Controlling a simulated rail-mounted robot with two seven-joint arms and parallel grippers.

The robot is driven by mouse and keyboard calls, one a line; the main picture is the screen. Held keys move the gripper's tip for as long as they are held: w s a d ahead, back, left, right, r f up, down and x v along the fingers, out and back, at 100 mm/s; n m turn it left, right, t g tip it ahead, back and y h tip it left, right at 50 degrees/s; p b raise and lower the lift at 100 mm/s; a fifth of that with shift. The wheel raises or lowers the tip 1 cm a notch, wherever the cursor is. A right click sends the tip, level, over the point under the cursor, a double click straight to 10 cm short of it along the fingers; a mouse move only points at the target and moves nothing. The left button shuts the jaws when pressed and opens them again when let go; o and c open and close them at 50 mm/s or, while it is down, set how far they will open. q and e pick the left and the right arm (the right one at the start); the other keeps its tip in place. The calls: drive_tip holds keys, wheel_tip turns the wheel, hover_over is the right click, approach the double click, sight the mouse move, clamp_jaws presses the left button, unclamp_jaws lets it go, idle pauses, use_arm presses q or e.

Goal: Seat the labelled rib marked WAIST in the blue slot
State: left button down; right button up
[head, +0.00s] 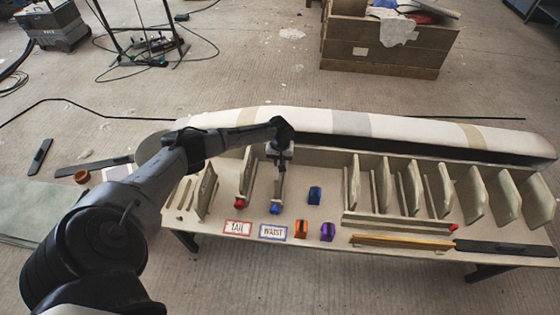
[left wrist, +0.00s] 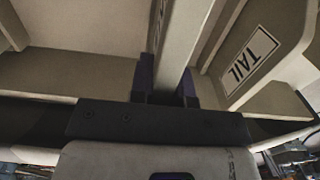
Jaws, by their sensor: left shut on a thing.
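My left gripper (head: 279,158) is shut on a narrow, pale rib (head: 279,187). The rib stands upright between the dark fingers (left wrist: 172,82) in the left wrist view, and its near lower end is at a blue block (head: 275,209). I cannot tell whether it is fully down in a slot, and its label is hidden. The card reading WAIST (head: 273,232) has a blue border and lies in front of it. Left of it another rib (head: 244,175) stands at a red block (head: 240,203). A TAIL label (left wrist: 250,60) shows beside the held rib in the left wrist view.
A second blue block (head: 315,195) stands just to the right. Orange (head: 301,229) and purple (head: 328,232) blocks sit at the bench's front. Several pale ribs (head: 383,187) stand to the right. A card reading TAIL (head: 238,228) has a red border. A long pale mould (head: 340,123) lies behind.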

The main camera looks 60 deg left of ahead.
use_arm(q)
drive_tip(key=shift+p, duration=0.5)
drive_tip(key=shift+f+b, duration=1.45)
drive_tip(key=shift+f, duration=1.15)
drive_tip(key=c, duration=1)
unclamp_jaws()
drive_tip(key=shift+r, duration=0.1)
drive_tip(key=r+p, duration=0.1)
drive_tip(key=r, duration=0.3)
drive_tip(key=r+p, duration=0.2)
drive_tip(key=r, duration=0.2)
drive_tip(key=r+p, duration=0.2)
drive_tip(key=r, duration=0.2)
drive_tip(key=shift+w+a, duration=0.2)
drive_tip(key=shift+a, duration=0.05)
drive_tip(key=shift+r+p, duration=0.35)
drive_tip(key=shift+r, duration=0.5)
